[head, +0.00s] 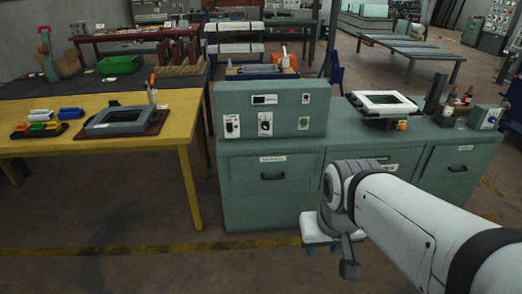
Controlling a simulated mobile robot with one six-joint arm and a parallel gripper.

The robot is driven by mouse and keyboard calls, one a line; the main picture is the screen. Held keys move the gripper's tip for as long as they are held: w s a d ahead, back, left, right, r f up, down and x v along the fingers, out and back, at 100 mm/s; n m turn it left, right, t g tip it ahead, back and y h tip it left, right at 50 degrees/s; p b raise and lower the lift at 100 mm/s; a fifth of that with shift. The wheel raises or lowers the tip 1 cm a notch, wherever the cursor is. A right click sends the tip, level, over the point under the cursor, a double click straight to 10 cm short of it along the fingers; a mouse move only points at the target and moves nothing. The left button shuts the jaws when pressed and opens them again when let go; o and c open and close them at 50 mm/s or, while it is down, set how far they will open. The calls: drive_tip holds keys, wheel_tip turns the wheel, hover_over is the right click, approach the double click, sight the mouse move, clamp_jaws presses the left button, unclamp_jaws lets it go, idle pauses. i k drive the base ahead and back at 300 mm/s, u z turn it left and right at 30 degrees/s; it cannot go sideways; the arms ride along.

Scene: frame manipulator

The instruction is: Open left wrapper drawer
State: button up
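The left drawer (250,192) is in the front of the green cabinet, under the control box. It has a dark recessed handle (272,176) and a small white label (273,159) above it, too small to read surely. Its front looks flush, so the drawer appears closed. My gripper (345,262) is at the end of my white arm, low in front of the cabinet and to the right of the left drawer. It is apart from the handle. Its fingers are not clear, so I cannot tell if it is open.
A yellow table (178,120) with a framed device (119,121) stands close to the cabinet's left. A right-hand front (457,165) also has a handle. A white-framed device (384,104) and bottles stand on top. The floor before the left drawer is clear.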

sight(272, 167)
drive_tip(key=z, duration=0.05)
drive_tip(key=i, duration=1)
drive_tip(key=u, duration=0.05)
